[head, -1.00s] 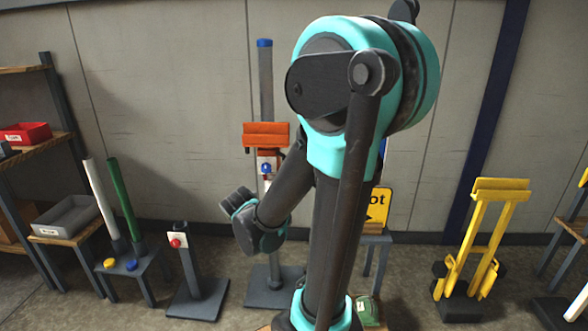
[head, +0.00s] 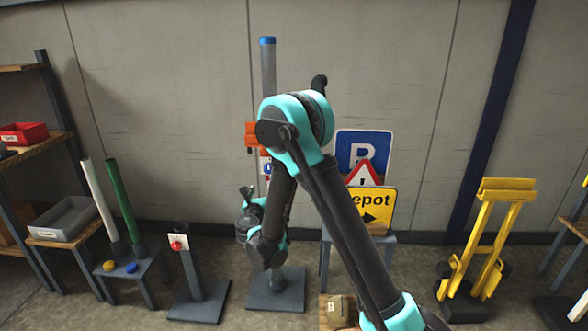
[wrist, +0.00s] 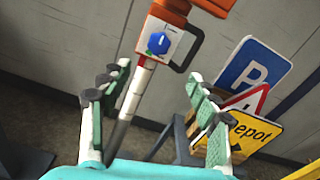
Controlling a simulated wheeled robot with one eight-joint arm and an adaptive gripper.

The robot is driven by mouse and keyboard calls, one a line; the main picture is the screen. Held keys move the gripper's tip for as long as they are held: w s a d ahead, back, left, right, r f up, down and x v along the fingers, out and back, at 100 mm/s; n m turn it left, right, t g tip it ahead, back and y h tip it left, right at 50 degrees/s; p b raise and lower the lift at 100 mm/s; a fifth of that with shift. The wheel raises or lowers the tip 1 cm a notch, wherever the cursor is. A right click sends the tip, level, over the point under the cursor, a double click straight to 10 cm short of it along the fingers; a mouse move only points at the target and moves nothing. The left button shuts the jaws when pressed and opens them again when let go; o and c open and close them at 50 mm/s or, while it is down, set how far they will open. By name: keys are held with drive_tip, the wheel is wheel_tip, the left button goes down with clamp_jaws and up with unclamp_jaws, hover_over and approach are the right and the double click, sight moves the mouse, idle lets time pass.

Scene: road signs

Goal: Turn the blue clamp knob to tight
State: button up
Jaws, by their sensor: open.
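The blue clamp knob (wrist: 158,43) sits on a white plate below an orange clamp (wrist: 176,18) on an upright post (wrist: 131,95). In the head view the knob (head: 267,168) shows only as a small blue spot, with my arm covering part of the clamp. Small marks on the plate are too small to read. My gripper (wrist: 157,74) is open and empty in the wrist view. Its fingers stand left and right of the post, and the knob appears beyond and above the fingertips, apart from them.
Parking, warning and yellow depot signs (head: 375,205) stand right of the post. A pedestal with a red button (head: 178,243) and a stool with tubes (head: 128,266) stand left. A yellow trolley (head: 490,235) is at right.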

drive_tip(key=shift+n, duration=0.4)
drive_tip(key=w, duration=1.7)
drive_tip(key=shift+w+d+f, duration=0.1)
drive_tip(key=shift+w+d, duration=0.15)
drive_tip(key=shift+d, duration=0.1)
drive_tip(key=c, duration=1.2)
drive_tip(key=shift+o, duration=0.2)
